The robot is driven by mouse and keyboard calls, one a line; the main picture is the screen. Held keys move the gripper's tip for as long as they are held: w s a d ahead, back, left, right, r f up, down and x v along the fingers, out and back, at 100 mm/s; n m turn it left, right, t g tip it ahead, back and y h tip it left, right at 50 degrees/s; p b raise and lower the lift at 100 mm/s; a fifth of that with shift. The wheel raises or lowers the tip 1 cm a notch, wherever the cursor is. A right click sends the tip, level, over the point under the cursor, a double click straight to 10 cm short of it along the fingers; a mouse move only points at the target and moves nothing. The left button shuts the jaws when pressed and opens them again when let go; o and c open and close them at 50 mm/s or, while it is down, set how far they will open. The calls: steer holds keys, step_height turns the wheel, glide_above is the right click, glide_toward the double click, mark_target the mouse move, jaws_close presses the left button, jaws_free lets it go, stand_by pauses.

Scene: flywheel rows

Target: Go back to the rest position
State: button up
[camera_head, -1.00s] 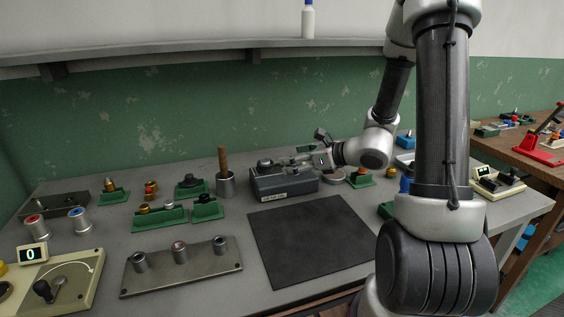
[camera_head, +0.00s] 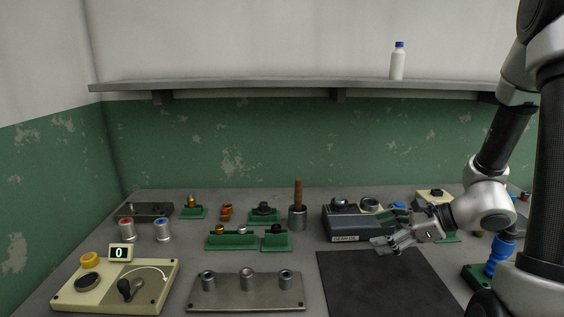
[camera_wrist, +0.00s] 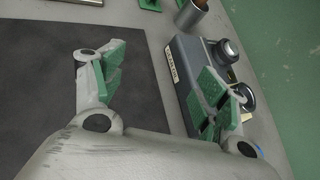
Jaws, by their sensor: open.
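My gripper (camera_head: 386,243) is open and empty in the head view. It is held above the back right part of the black mat (camera_head: 385,285), in front of the dark grey labelled box (camera_head: 343,238). In the wrist view its two fingers (camera_wrist: 160,88) with green pads are spread apart. The left finger is over the mat (camera_wrist: 50,75). The right finger overlaps the view of the grey box (camera_wrist: 183,62), and I cannot tell whether they touch.
A metal plate with several posts (camera_head: 245,298) and a cream panel with a "0" display (camera_head: 112,290) stand at the front left. Green holders (camera_head: 232,241), a cup with a brown rod (camera_head: 298,216) and a blue-and-green device (camera_head: 497,262) surround the mat. A shelf (camera_head: 250,88) runs along the wall.

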steer(key=s+d+r+n+g+h, duration=0.2)
steer(key=s+n+g, duration=0.1)
steer(key=s+n, duration=0.4)
steer(key=s+d+r+n+g+h, duration=0.2)
steer(key=s+d+n+g, duration=0.1)
steer(key=s+n, duration=0.35)
steer(key=s+d+r+n+t+h, duration=0.1)
steer(key=s+r+n+t+h, duration=0.1)
steer(key=r+n, duration=0.2)
steer(key=s+d+r+n+t+h, duration=0.2)
steer(key=r+n+h, duration=0.1)
steer(key=r, duration=0.5)
steer(key=shift+d+r+n+h, duration=0.25)
steer(key=shift+r+n+h, duration=0.1)
steer(key=shift+n, duration=0.3)
